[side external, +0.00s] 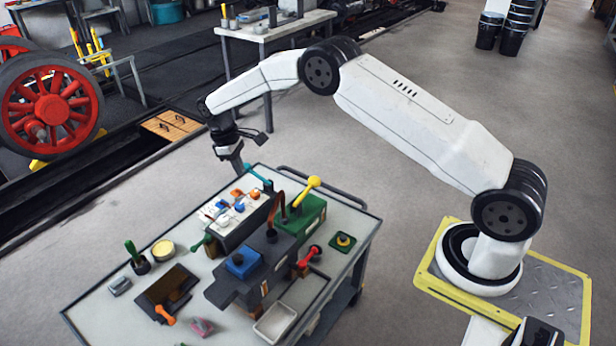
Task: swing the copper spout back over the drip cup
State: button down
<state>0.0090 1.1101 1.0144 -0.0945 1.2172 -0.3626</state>
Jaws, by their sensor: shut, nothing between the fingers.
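The copper spout (276,207) is a thin bent brown pipe. It rises from the dark block assembly (272,249) in the middle of the cart, and its bend is at the top. A dark round piece (271,236) sits at the spout's lower end; I cannot tell whether it is the drip cup or the spout's mount. My gripper (238,168) points down over the far left edge of the cart, left of and behind the spout and apart from it. Its fingers are shut and hold nothing.
A yellow-knobbed lever (313,183) stands on a green box (306,214) close to the spout. A white panel with coloured knobs (228,215) lies left of it, with a teal handle (258,174) near my gripper. A red handle (309,256) and pale tray (275,322) are nearer.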

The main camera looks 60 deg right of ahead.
jog(key=shift+w+f, duration=0.15)
jog(key=shift+f, duration=0.1)
jog(key=shift+f, duration=0.1)
dwell(0.3)
jog(key=s+d+f, duration=0.2)
jog(key=s+f, duration=0.3)
jog(key=f, duration=0.5)
jog(key=shift+s+d+f, duration=0.15)
jog(key=shift+s+d, duration=0.1)
jog(key=shift+s, duration=0.1)
dwell(0.3)
